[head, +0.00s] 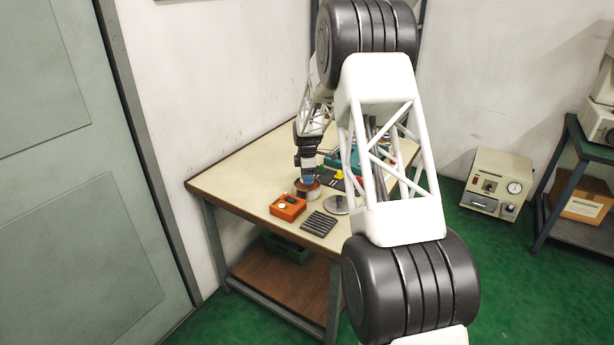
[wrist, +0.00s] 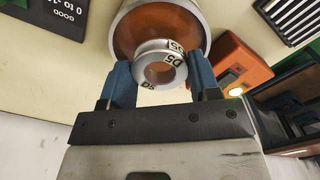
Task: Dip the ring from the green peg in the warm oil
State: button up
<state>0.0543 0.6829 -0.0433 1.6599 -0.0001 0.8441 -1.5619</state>
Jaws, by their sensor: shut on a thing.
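My gripper (head: 308,178) is low over the round metal oil pot (head: 306,194) on the table. In the wrist view my gripper (wrist: 160,70) has its two blue fingers shut on a silver ring (wrist: 143,62) with dark markings, one on each side of it. The amber-brown oil (wrist: 140,28) fills the pot, whose pale rim (wrist: 206,30) shows around it. The ring overlaps the pot's near side in the wrist view; I cannot tell whether it touches the oil. The ring is hidden in the head view, and I cannot make out a green peg.
An orange box (head: 288,207) stands close to the pot, and also shows in the wrist view (wrist: 236,68). A dark ribbed rack (head: 319,223) lies near the table's front edge. A silver disc (head: 337,207) is right of the pot. A dark board with coloured parts is behind, partly hidden by my arm.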

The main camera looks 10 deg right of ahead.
jog(key=shift+f, duration=2.75)
dwell(3.2)
jog(key=shift+r, duration=0.25)
dwell(1.4)
